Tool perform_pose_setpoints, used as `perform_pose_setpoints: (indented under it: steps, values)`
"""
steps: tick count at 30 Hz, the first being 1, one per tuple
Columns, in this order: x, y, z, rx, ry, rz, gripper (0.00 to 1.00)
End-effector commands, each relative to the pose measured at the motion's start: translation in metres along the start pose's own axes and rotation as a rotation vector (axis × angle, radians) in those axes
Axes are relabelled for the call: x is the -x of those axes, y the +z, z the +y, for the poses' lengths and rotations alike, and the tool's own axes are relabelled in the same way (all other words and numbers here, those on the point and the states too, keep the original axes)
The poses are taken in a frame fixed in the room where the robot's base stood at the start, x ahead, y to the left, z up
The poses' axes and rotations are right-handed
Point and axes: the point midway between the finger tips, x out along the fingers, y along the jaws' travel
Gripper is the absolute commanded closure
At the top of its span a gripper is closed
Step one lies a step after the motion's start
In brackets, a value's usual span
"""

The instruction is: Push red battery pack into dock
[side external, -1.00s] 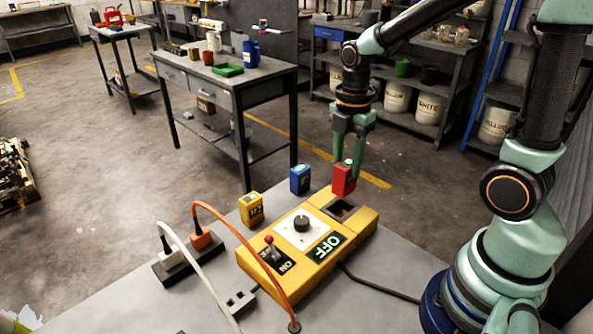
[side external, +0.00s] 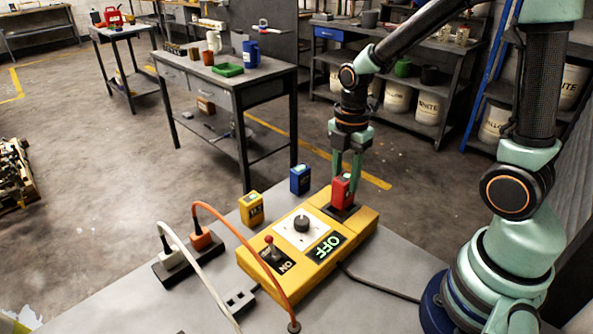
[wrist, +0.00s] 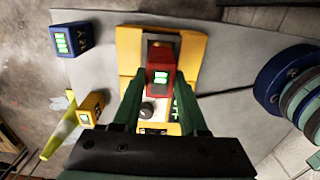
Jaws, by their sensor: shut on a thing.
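The red battery pack (side external: 341,193) stands upright at the dock (side external: 352,212), the dark opening at the far right end of the yellow control box (side external: 262,268). Its lower end meets the opening; I cannot tell how deep it sits. My gripper (side external: 346,178) is above the dock, pointing down, with its fingers shut on the pack. In the wrist view the red pack (wrist: 159,82), with a green display on top, is between my green fingers (wrist: 160,88). Part of the dark dock opening shows beyond it.
A blue pack (side external: 300,180) and a yellow pack (side external: 251,209) stand behind the box. The box carries a black knob (side external: 301,224), a red-tipped lever (side external: 269,246) and a green OFF sign (side external: 326,247). A power strip (side external: 188,259) with orange and white cables lies left.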

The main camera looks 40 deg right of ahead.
Motion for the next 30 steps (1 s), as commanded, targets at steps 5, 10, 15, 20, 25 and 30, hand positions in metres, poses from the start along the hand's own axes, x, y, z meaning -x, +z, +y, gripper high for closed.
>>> perform_pose_setpoints:
  steps: [5, 10, 15, 20, 25, 30]
  values:
    - [0.0004, 0.0, 0.0004, 0.0, 0.001, 0.0, 1.0]
    - [0.0004, 0.0, 0.0004, 0.0, 0.001, 0.0, 1.0]
    - [-0.0003, 0.0, 0.0003, 0.0, 0.001, 0.0, 1.0]
    - [-0.0024, 0.0, 0.0002, 0.0, 0.0, 0.0, 1.0]
    - [-0.0047, 0.0, 0.0004, 0.0, 0.001, 0.0, 1.0]
    - [-0.0069, 0.0001, 0.0005, 0.0, 0.001, 0.0, 1.0]
